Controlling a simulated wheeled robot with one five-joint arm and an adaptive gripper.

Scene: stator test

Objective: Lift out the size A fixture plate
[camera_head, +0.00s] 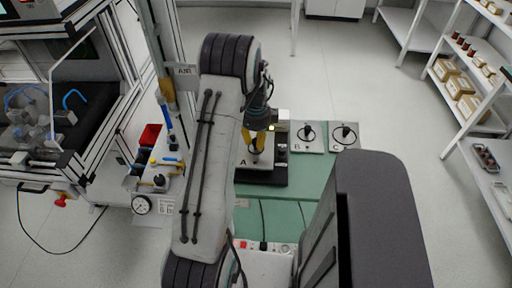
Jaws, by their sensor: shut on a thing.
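The size A fixture plate (264,161) is a light plate marked A, partly hidden by my arm. It sits at a dark base block (268,179) on the green bench top. My gripper (257,147), with yellow fingers, points down over the plate and is shut on its upright middle part. I cannot tell whether the plate touches the base or is raised a little.
A plate marked B (306,138) and another plate (344,136) stand to the right on the green bench (312,178). A red bin (150,135), small tools and a dial gauge (141,204) are at the left. Shelves (468,95) with boxes stand far right.

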